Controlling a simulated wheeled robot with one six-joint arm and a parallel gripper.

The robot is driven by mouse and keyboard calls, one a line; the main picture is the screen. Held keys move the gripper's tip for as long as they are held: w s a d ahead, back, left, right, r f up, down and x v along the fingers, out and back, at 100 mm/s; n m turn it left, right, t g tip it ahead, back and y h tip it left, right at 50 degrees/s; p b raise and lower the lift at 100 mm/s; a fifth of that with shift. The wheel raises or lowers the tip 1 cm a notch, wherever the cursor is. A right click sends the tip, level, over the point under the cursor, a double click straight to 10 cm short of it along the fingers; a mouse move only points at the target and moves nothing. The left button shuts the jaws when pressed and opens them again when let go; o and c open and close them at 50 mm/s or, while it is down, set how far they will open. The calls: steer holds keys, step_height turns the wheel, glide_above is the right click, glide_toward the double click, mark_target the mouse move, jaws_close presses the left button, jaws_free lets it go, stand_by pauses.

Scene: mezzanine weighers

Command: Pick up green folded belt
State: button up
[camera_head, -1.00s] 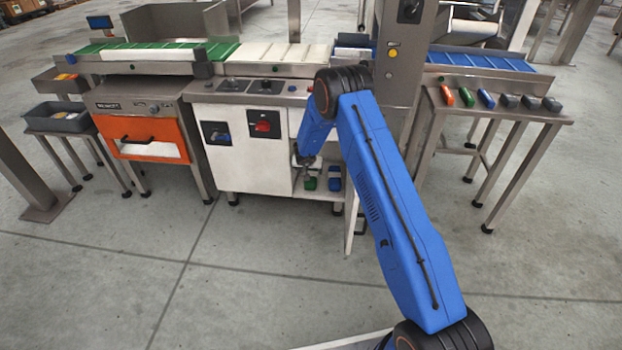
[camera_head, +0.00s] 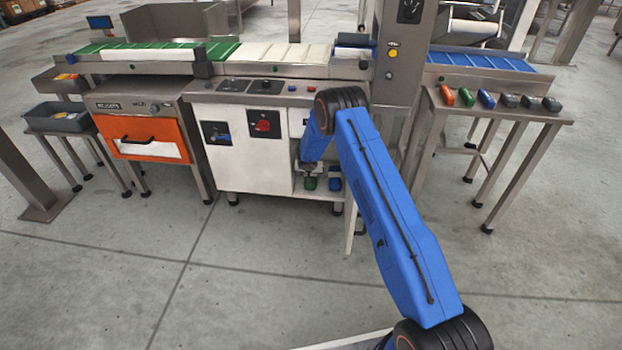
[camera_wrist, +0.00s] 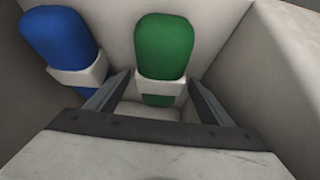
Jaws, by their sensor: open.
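The green folded belt (camera_wrist: 164,45) with a pale band around it lies in the middle of the wrist view, inside a white compartment. It also shows small on the low shelf of the white cabinet in the head view (camera_head: 310,184). My gripper (camera_wrist: 158,90) is open. Its two fingers reach toward the belt, one on each side of its near end, with gaps visible. In the head view my gripper is small and partly hidden at the cabinet's opening.
A blue folded belt (camera_wrist: 60,45) with a pale band lies left of the green one, close to the left finger. White walls (camera_wrist: 285,60) close in on the right. A side table (camera_head: 520,112) with several coloured items stands to the right in the head view.

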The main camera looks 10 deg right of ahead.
steer(key=c, duration=1.3)
steer(key=shift+c, duration=0.2)
steer(key=shift+r, duration=0.15)
